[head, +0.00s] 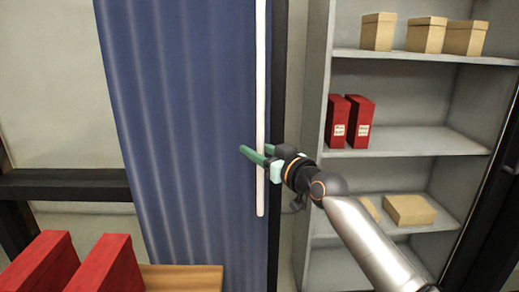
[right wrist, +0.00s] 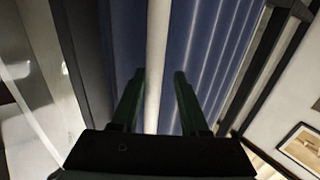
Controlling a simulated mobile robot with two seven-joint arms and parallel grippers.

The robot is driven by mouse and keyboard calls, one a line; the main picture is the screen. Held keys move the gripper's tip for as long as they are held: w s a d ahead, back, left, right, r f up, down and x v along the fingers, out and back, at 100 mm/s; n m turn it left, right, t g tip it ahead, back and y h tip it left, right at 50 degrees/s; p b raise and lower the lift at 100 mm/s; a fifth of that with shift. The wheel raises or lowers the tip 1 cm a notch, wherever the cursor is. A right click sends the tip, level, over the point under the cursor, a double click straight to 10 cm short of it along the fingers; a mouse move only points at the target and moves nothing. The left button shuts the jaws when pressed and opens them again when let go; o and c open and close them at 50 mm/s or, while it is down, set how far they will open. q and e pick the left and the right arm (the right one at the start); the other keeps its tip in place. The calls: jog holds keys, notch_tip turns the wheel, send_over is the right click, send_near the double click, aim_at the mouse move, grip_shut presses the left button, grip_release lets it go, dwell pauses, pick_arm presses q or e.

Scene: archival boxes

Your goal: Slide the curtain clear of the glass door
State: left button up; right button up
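A blue pleated curtain (head: 185,120) hangs in the middle left of the head view and also fills the background of the right wrist view (right wrist: 210,60). A long white rod (head: 261,70) hangs upright along its right edge. My right gripper (head: 256,152), with green fingers, is at the lower part of the rod. In the right wrist view the rod (right wrist: 157,50) passes between its open fingers (right wrist: 160,76), with a gap on each side. The glass door cannot be made out clearly; the curtain covers what is behind it. My left gripper is not in view.
A grey shelf unit (head: 397,56) with tan boxes (head: 425,34) and red boxes (head: 348,121) stands at the right. More red boxes (head: 105,266) and a wooden surface (head: 182,278) are at the lower left. A dark horizontal bar (head: 65,185) runs left of the curtain.

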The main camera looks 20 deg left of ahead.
jog(key=shift+o, duration=0.4)
jog(key=shift+w+d, duration=0.1)
jog(key=shift+d, duration=0.05)
jog(key=shift+v, duration=0.85)
jog(key=v, duration=1)
jog(key=shift+s+d, duration=0.25)
